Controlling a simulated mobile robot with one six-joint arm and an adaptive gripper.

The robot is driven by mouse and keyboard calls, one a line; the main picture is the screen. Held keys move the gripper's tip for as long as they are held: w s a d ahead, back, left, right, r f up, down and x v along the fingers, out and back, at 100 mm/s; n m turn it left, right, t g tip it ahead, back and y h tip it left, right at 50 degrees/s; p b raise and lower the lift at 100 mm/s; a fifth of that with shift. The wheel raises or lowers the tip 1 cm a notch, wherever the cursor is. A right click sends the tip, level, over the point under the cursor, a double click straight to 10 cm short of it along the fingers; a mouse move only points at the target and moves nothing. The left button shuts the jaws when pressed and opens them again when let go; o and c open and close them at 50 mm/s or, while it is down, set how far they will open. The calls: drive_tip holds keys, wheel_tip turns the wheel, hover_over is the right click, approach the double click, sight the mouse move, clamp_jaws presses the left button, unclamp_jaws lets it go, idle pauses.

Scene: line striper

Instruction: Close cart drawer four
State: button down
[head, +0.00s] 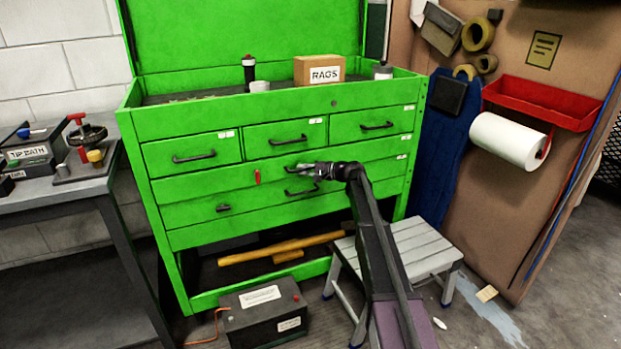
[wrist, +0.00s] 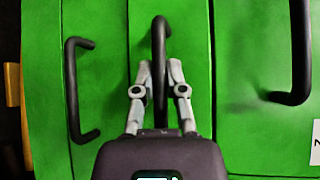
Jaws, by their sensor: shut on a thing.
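The green cart (head: 235,120) has a row of three small drawers above two full-width drawers. I take drawer four to be the upper wide one (head: 215,183), just under the three small drawers. Its face looks nearly flush with the cart front; I cannot tell whether a small gap remains. My gripper (head: 312,170) is at this drawer's front, right of its middle. In the wrist view, my gripper (wrist: 160,75) has its fingers on both sides of the dark bar handle (wrist: 159,35), shut on it. My fingers partly hide the handle in the head view.
The lower wide drawer's handle (wrist: 75,95) is beside my gripper. A grey step stool (head: 415,250) and a black battery box (head: 265,312) stand on the floor before the cart. A rags box (head: 319,70) sits on top. A bench (head: 60,195) is at left.

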drive_tip(key=shift+w+a, duration=0.25)
drive_tip(key=shift+w, duration=0.45)
drive_tip(key=shift+r, duration=0.1)
drive_tip(key=c, duration=0.7)
unclamp_jaws()
drive_tip(key=shift+w, duration=0.1)
drive_tip(key=shift+s, duration=0.2)
